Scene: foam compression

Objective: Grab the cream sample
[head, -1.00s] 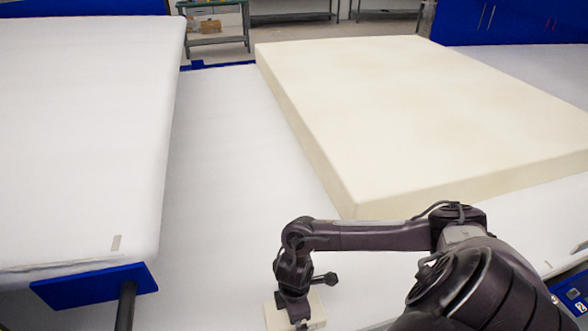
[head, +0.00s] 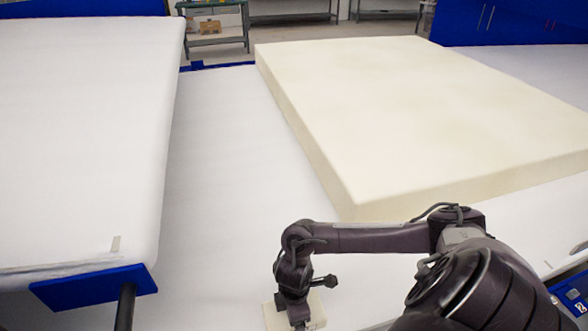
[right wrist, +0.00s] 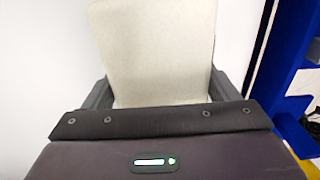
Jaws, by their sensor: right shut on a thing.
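The cream sample (head: 271,317) is a small cream block low in the head view, on the white table surface. Most of its middle is hidden by my right gripper (head: 298,322), which comes down over it from above. In the right wrist view the cream sample (right wrist: 155,50) fills the space between the two dark fingers of my right gripper (right wrist: 155,90), with one finger against each side. The right gripper is shut on it. I cannot tell whether the sample still touches the table. My left gripper is not in view.
A large cream foam slab (head: 420,110) lies on the white table (head: 235,170) beyond my right arm. A white mattress-like block (head: 80,130) stands at the left, with a blue plate (head: 90,287) at its near end. Bare table lies between them.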

